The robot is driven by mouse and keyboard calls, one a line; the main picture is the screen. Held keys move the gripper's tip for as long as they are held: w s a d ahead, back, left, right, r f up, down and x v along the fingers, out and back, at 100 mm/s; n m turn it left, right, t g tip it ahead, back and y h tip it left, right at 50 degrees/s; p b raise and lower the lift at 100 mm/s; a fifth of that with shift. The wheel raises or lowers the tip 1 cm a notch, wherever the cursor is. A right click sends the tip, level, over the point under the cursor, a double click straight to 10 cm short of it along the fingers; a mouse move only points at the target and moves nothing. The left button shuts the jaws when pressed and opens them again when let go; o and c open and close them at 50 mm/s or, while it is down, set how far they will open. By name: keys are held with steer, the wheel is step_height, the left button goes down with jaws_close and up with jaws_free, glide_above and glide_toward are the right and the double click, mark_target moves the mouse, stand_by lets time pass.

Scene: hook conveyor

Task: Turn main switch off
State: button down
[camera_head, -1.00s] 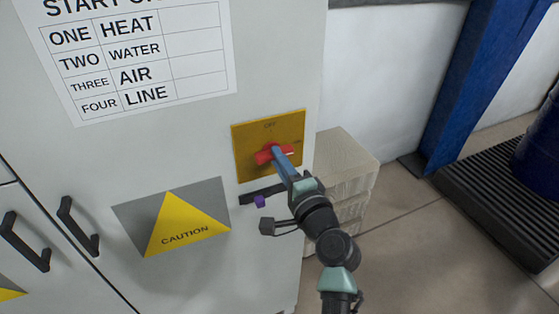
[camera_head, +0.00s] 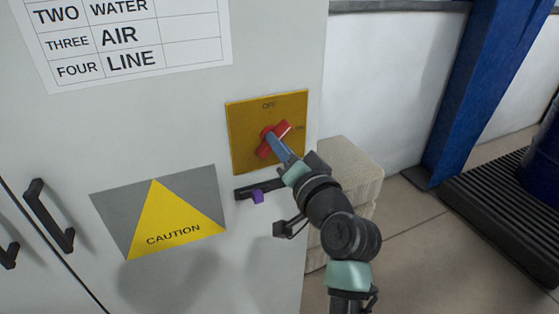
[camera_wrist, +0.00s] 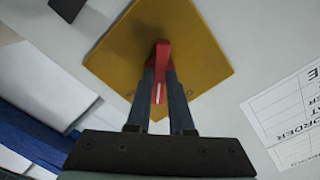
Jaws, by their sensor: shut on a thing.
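The main switch is a red rotary handle (camera_head: 283,130) on a yellow plate (camera_head: 240,125) fixed to the cabinet front. The plate has OFF at its top and ON at its right. The handle is tilted, its upper end pointing up and right between the two marks. My gripper (camera_head: 283,151) reaches it from the lower right. In the wrist view my gripper (camera_wrist: 160,85) has its two dark fingers on either side of the red handle (camera_wrist: 162,60), shut on it. The fingers hide part of the handle.
The grey cabinet (camera_head: 200,110) carries a CAUTION sign (camera_head: 172,222) and a START order chart (camera_head: 130,45). Black door handles (camera_head: 48,215) stick out at left. Pale stacked blocks (camera_head: 350,170) stand right of the cabinet. A blue post (camera_head: 470,90) is farther right; open floor lies between.

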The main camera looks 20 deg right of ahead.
steer(key=shift+f+n+b, duration=0.1)
steer(key=shift+n+b, duration=4.05)
steer(key=shift+n, duration=0.45)
steer(key=c, duration=0.8)
jaws_free()
steer(key=shift+s, duration=0.15)
steer(key=s+b, duration=0.1)
steer(key=s, duration=1.1)
steer(key=shift+s+d, duration=0.2)
steer(key=shift+s, duration=0.2)
